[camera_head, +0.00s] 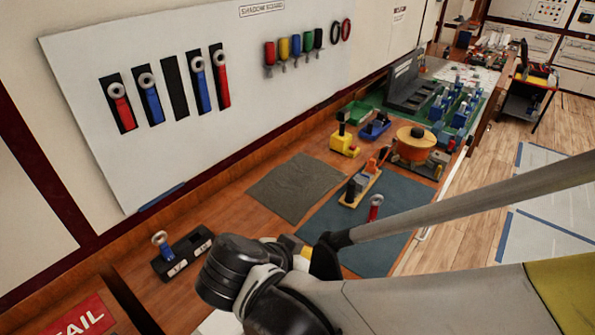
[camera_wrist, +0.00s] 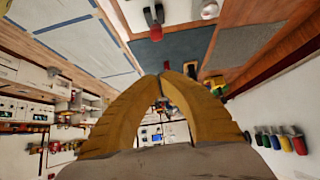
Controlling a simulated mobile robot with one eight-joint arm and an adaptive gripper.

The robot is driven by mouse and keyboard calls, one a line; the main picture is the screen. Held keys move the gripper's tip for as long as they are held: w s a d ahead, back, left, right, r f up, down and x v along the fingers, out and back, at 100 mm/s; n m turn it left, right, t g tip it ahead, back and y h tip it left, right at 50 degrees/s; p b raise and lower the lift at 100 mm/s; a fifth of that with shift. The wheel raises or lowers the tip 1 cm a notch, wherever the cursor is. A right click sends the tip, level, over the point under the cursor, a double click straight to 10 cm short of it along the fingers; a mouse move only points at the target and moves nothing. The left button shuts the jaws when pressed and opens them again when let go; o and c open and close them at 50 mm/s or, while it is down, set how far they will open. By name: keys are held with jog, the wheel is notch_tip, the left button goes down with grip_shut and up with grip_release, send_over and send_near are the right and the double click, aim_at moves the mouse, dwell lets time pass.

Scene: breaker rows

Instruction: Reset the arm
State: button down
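My arm reaches in from the lower right of the head view, and its dark wrist (camera_head: 235,270) is over the near part of the workbench. In the wrist view the two yellow-brown fingers of my gripper (camera_wrist: 165,73) meet at their tips with nothing visible between them. The gap lower down between the fingers shows only the distant background. In the head view the fingers are mostly hidden behind the wrist.
The wooden bench holds a grey mat (camera_head: 295,187), a blue-grey mat (camera_head: 400,215), a black holder (camera_head: 182,255) with a ring-handled tool, and an orange spool (camera_head: 414,143). A white shadow board (camera_head: 150,165) with hanging tools stands behind. Wooden floor (camera_head: 505,150) is open at right.

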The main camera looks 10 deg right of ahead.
jog(key=s+d+f+n+t+y+b, duration=0.1)
jog(key=s+d+n+y+b, duration=0.1)
jog(key=d+n+y+b, duration=0.4)
jog(key=d+n, duration=0.3)
jog(key=d, duration=0.2)
jog(key=shift+s+d+f+b, duration=0.15)
jog(key=shift+d+b, duration=0.15)
jog(key=shift+d, duration=0.05)
dwell(0.9)
